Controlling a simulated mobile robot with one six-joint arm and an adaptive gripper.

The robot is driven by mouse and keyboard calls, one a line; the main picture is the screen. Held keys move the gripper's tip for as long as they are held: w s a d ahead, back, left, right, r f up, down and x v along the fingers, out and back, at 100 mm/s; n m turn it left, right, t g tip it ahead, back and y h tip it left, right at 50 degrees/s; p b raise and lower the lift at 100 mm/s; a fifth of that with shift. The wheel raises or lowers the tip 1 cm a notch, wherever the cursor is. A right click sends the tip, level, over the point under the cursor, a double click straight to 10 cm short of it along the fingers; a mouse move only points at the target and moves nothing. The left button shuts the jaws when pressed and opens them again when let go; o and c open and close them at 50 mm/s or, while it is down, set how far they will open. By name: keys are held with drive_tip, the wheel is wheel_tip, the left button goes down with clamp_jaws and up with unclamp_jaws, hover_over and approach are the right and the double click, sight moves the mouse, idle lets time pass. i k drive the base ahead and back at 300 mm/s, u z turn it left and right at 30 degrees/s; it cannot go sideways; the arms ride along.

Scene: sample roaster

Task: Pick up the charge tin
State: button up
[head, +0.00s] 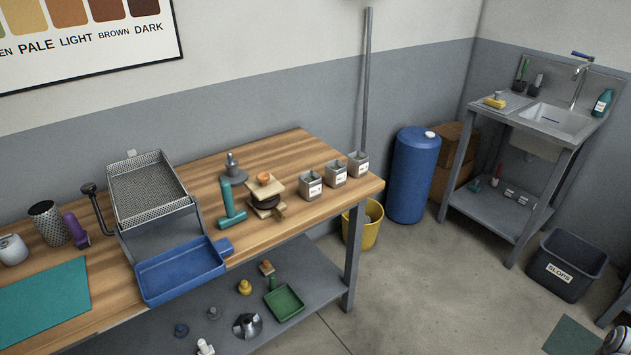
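No tin in the head view has a readable label naming it the charge tin, so I cannot tell which one it is. Three open square grey tins with white labels stand in a row at the bench's right end: a left one (310,187), a middle one (335,174) and a right one (358,164). A pale metal round vessel (12,250) stands at the bench's far left, partly cut off by the picture edge. A dark speckled cylinder (48,223) stands beside it.
The wooden bench (290,150) also holds a mesh-topped tray (147,190), a blue tray (180,272), a purple-handled tool (75,230), a teal tool (231,205) and a teal mat (45,305). A yellow bucket (362,228) and blue drum (412,175) stand right.

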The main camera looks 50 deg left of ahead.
sight(336, 174)
drive_tip(key=k, duration=1.6)
drive_tip(key=u, duration=1.5)
drive_tip(key=i, duration=1)
